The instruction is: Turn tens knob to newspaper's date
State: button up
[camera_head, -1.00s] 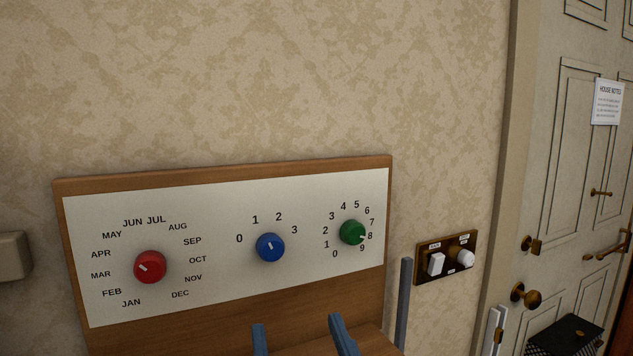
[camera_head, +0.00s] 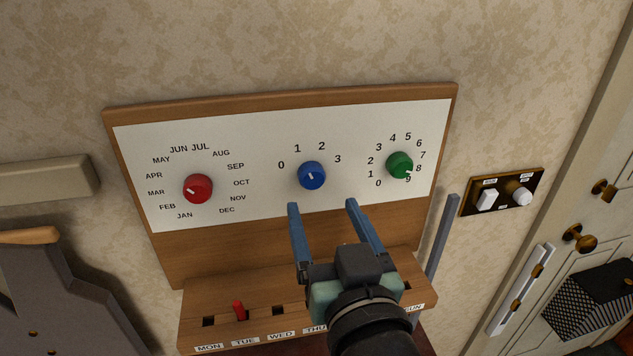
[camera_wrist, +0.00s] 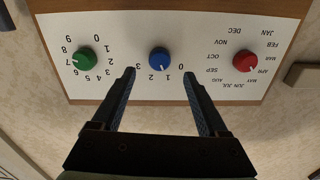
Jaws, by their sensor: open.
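The blue knob (camera_head: 312,175), with digits 0 to 3 around it, is the tens knob on the white panel (camera_head: 260,130). Its white mark points up and slightly left, at about 1. My gripper (camera_head: 322,204) is open and empty, its fingertips just below the blue knob in the head view. In the wrist view, upside down, the blue knob (camera_wrist: 159,61) sits between the two fingers' lines, apart from both. The red month knob (camera_head: 198,188) points up-left, near MAR or APR. No newspaper is visible.
A wooden ledge (camera_head: 185,312) with weekday slots and a red peg (camera_head: 239,310) juts out below the panel. A grey upright bar (camera_head: 441,240) stands right of the board. A switch plate (camera_head: 503,192) is on the wall further right, near the door.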

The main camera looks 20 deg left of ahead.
aim_at(314, 182)
jog(key=p+x, duration=0.1)
jog(key=x, duration=0.5)
jog(key=shift+w+a, duration=0.1)
jog(key=shift+a, duration=0.05)
grip_shut()
